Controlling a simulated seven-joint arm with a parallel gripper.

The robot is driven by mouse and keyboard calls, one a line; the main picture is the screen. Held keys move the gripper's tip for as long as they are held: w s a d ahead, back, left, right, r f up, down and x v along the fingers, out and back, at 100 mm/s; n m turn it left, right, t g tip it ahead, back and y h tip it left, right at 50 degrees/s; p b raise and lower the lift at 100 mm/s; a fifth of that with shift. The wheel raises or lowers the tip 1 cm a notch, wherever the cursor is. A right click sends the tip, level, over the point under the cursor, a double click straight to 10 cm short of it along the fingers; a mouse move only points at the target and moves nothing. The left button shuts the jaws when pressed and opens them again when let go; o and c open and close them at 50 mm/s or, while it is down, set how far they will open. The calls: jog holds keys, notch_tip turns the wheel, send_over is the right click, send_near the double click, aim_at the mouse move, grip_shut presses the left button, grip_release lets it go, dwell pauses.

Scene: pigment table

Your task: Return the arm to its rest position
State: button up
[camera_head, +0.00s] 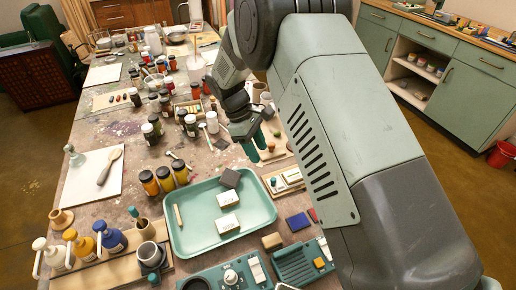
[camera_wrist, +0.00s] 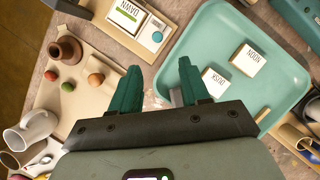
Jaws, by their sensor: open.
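My arm (camera_head: 345,135) reaches across the right half of the head view, out over the table. My gripper (camera_head: 257,152) points down above the table, beyond the far edge of the teal tray (camera_head: 188,243). In the wrist view my gripper (camera_wrist: 159,88) has its two green fingers apart, with nothing held between them. The tray also shows there (camera_wrist: 188,42), to the right of the fingers, with a block marked NOON (camera_wrist: 250,58) and one marked DUSK (camera_wrist: 215,83) in it.
A pale board (camera_wrist: 60,98) bears small coloured balls and a brown bottle. A white mug (camera_wrist: 32,128) stands near it. Jars (camera_head: 150,183), bottles (camera_head: 110,237) and a grey cup (camera_head: 151,254) crowd the table left of the tray.

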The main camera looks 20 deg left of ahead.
jog(key=s+d+r+m+t+y, duration=0.1)
jog(key=d+r+m, duration=0.3)
jog(key=d+r, duration=0.65)
jog(key=s+d+r+m+t+y, duration=0.15)
jog(key=d+r+m, duration=0.4)
jog(key=r, duration=0.85)
jog(key=s+d+r+m+t+y, duration=0.1)
jog(key=s+d+r+m, duration=0.2)
jog(key=s+d, duration=0.5)
jog(key=s+d+r+m+t+y, duration=0.1)
jog(key=s+d+r+m+t, duration=0.1)
jog(key=s+d+m, duration=0.3)
jog(key=shift+s+d+r, duration=0.6)
jog(key=shift+s+d, duration=1.05)
jog(key=shift+s, duration=1.5)
